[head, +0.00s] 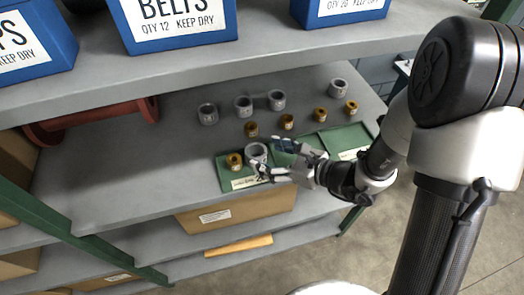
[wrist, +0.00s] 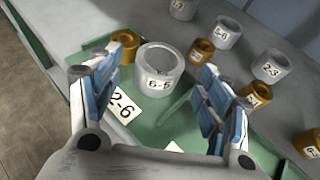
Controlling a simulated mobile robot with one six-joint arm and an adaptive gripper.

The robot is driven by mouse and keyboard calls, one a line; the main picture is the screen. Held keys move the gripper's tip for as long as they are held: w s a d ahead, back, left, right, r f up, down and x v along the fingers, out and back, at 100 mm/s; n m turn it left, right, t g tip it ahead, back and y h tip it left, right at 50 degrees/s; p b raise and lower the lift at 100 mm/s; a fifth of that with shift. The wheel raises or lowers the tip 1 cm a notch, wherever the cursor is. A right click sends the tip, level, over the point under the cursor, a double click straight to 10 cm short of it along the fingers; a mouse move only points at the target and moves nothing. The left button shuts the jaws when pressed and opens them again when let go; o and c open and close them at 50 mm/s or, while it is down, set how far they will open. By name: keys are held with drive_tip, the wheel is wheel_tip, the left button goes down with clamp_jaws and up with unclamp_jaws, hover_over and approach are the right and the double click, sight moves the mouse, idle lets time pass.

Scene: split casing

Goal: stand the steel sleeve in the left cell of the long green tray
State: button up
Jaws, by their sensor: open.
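The long green tray (head: 228,184) lies on the grey shelf. A steel sleeve (head: 256,150) stands upright in its left cell, close beside a brass bushing (head: 235,161). In the wrist view the steel sleeve (wrist: 158,82) bears the label 6-5, and the brass bushing (wrist: 122,50) is just left of it. A label 2-6 (wrist: 123,105) is on the tray's front edge. My gripper (head: 268,157) is open, its fingers on either side of the steel sleeve. In the wrist view a gap shows between the sleeve and my right finger; contact on the left is unclear.
Behind the tray stand several other steel sleeves (head: 243,105) and brass bushings (head: 287,122). A red spool (head: 95,122) lies at the left. An upper shelf (head: 200,62) with blue bins (head: 175,22) overhangs the back. Shelf left of the tray is clear.

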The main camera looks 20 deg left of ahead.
drive_tip(key=p+v, duration=0.1)
drive_tip(key=v, duration=0.7)
drive_tip(key=shift+d+r+p, duration=0.15)
drive_tip(key=shift+d+p, duration=0.15)
drive_tip(key=shift+p, duration=0.05)
drive_tip(key=s+r+n+g+h, duration=0.3)
drive_tip(key=s+r+n+g, duration=0.2)
drive_tip(key=s+r+n, duration=0.5)
drive_tip(key=s+d+r+n+t+h, duration=0.2)
drive_tip(key=d+n+h, duration=0.2)
drive_tip(key=d+n, duration=0.2)
drive_tip(key=s+d+r+n+t+h, duration=0.3)
drive_tip(key=d+n+h, duration=0.2)
drive_tip(key=d, duration=0.5)
drive_tip(key=shift+s+r+n+h, duration=0.2)
drive_tip(key=shift+s+n+h, duration=0.1)
drive_tip(key=shift+n, duration=0.3)
